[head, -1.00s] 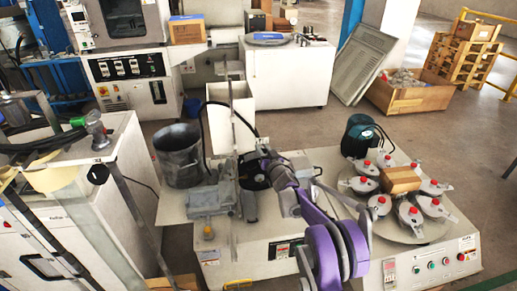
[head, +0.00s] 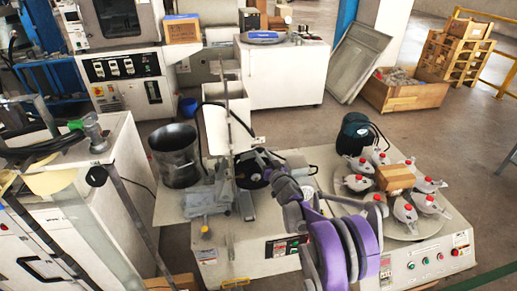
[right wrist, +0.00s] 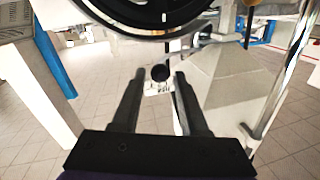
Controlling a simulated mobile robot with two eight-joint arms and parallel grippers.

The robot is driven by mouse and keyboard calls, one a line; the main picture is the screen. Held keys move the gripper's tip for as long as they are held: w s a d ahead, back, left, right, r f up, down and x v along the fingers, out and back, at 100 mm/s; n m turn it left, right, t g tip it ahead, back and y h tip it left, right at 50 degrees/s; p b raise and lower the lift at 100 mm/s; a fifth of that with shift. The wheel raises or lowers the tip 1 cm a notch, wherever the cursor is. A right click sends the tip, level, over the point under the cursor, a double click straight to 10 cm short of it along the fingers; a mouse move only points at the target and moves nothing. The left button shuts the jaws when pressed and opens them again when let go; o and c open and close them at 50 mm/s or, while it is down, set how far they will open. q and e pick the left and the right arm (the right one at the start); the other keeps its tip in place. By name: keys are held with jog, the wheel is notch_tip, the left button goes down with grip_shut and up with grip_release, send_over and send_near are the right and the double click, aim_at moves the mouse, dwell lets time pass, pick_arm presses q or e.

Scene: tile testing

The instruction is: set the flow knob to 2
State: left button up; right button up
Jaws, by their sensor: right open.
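A small round black knob (right wrist: 160,73) with a pale label under it shows in the right wrist view, ahead of and between my fingers. I take it for the flow knob; its setting cannot be read. My right gripper (right wrist: 158,76) is open, with one dark finger on each side and nothing held between them. A gap seems to lie between the fingertips and the knob. In the head view my right gripper (head: 262,163) is at the grey machine's column, beside a black wheel; the knob cannot be made out there. My left gripper is not in view.
The black wheel (right wrist: 150,12) hangs close above my fingers. A metal rod (right wrist: 287,72) and a pale tapered hopper (right wrist: 220,88) stand to their right. In the head view a metal bucket (head: 176,158) is left of the machine and a turntable (head: 352,203) with red-topped clamps is right.

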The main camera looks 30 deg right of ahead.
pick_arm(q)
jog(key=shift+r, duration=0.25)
pick_arm(e)
jog(key=s, duration=0.4)
jog(key=shift+s+a, duration=0.15)
jog(key=shift+s, duration=0.25)
jog(key=s+a+r+m+g+h, duration=0.1)
jog(key=s+a+r+g+h, duration=0.3)
jog(key=s, duration=0.8)
jog(key=s+a+f+n+g+y, duration=0.1)
jog(key=s+a+f+g+y, duration=0.3)
jog(key=s, duration=0.7)
jog(key=s+a+f+n+g+h, duration=0.1)
jog(key=s+a+f+n+g, duration=0.1)
jog(key=s+a, duration=0.65)
jog(key=s+a+f+n+g+y, duration=0.1)
jog(key=s+a+f+g+y, duration=0.2)
jog(key=s, duration=1)
pick_arm(q)
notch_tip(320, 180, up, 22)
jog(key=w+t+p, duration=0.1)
jog(key=p, duration=1.8)
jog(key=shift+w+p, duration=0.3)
jog(key=shift+p, duration=0.05)
pick_arm(e)
notch_tip(320, 180, up, 22)
jog(key=w+h, duration=0.1)
jog(key=w, duration=0.1)
jog(key=shift+w+d+r, duration=0.25)
jog(key=shift+d, duration=0.1)
